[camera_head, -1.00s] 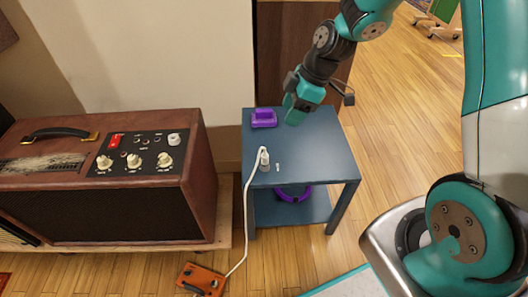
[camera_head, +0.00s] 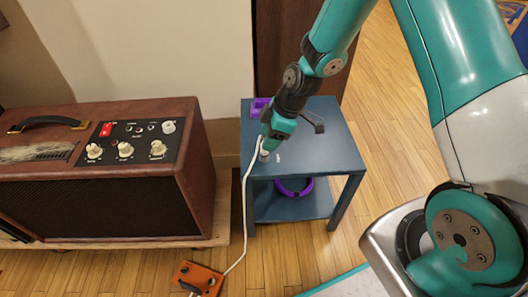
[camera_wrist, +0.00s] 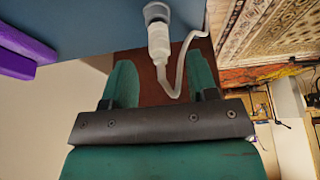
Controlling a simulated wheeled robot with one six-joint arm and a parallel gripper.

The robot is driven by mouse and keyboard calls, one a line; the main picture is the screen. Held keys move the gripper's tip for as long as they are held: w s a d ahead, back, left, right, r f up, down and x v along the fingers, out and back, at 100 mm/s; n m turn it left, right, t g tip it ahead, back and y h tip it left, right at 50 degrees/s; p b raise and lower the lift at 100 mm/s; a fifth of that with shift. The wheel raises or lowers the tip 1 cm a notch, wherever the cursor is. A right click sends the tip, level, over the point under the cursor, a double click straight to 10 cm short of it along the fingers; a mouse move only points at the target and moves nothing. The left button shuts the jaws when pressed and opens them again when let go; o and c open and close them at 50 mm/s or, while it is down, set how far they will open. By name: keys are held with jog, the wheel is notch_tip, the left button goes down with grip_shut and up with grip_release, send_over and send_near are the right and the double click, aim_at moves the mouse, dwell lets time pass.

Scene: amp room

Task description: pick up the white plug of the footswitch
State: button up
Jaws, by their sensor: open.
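The white plug (camera_head: 264,156) stands at the front left of the blue side table (camera_head: 325,145). Its white cable runs down to the orange footswitch (camera_head: 199,278) on the floor. In the wrist view the plug (camera_wrist: 159,42) has a grey ring at its base. It lies just beyond the fingertips, roughly between their lines, and the cable loops back toward the right finger. My gripper (camera_wrist: 162,75) is open and empty. In the head view my gripper (camera_head: 268,143) is right by the plug and partly covers it and the cable's top.
A purple holder (camera_head: 260,105) sits at the table's back left corner. A small white piece (camera_head: 278,158) lies right of the plug. A purple ring (camera_head: 294,188) is on the lower shelf. A brown amplifier (camera_head: 100,180) stands left of the table.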

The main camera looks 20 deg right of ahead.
jog(key=b+x, duration=0.1)
jog(key=x, duration=0.2)
jog(key=shift+a+f, duration=0.1)
jog(key=shift+f, duration=0.2)
jog(key=shift+r, duration=0.1)
grip_shut()
jog(key=shift+r, duration=0.15)
